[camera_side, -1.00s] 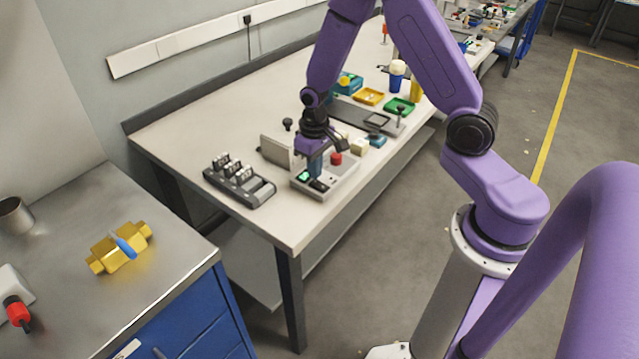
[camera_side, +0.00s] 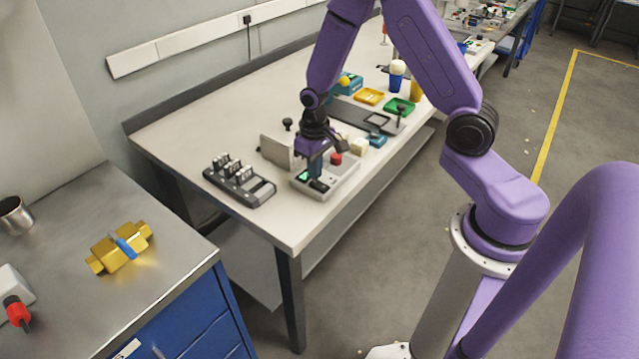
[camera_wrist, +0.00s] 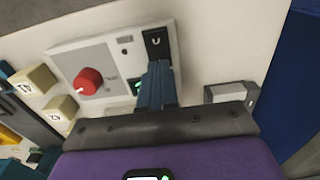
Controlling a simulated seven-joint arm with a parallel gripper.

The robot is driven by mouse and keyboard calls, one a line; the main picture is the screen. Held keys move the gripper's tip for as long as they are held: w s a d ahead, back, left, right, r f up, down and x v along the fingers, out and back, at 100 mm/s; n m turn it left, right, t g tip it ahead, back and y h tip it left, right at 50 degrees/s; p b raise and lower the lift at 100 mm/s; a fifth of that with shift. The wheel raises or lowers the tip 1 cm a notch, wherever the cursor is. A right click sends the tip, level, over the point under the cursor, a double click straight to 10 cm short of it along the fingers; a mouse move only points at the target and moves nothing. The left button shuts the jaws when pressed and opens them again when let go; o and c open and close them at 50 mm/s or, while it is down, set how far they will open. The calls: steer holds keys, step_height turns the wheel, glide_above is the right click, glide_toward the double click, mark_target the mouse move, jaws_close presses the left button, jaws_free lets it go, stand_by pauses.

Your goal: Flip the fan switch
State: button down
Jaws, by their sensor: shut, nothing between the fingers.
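A light grey control panel (camera_side: 345,178) lies on the near end of the bench. It has a black rocker switch (camera_side: 319,186), a green-lit switch (camera_side: 303,176) and a red knob (camera_side: 336,158). I cannot read which one is the fan switch. In the wrist view the black rocker (camera_wrist: 156,42) is just beyond my fingertips, and the green-lit switch (camera_wrist: 137,87) is partly hidden beside my fingers. My gripper (camera_side: 315,174) is shut and empty, pointing down over the panel between the two switches. Its blue fingers (camera_wrist: 159,70) also show in the wrist view; contact is unclear.
A grey block with several upright switches (camera_side: 240,182) stands left of the panel. A grey upright plate (camera_side: 276,152) is behind it. Cream blocks (camera_side: 359,146) and a teal block (camera_side: 377,140) sit to the right. The bench's front left corner is clear.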

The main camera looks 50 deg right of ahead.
mark_target(315, 184)
steer(key=shift+f, duration=0.75)
stand_by(0.5)
steer(key=shift+r, duration=3.5)
steer(key=s+a+r+n, duration=0.7)
steer(key=s+a+r, duration=0.15)
steer(key=s, duration=0.45)
steer(key=s+r+n, duration=0.3)
steer(key=s+n, duration=0.2)
steer(key=s, duration=0.8)
steer(key=shift+d+r+n, duration=0.3)
steer(key=shift+d, duration=0.05)
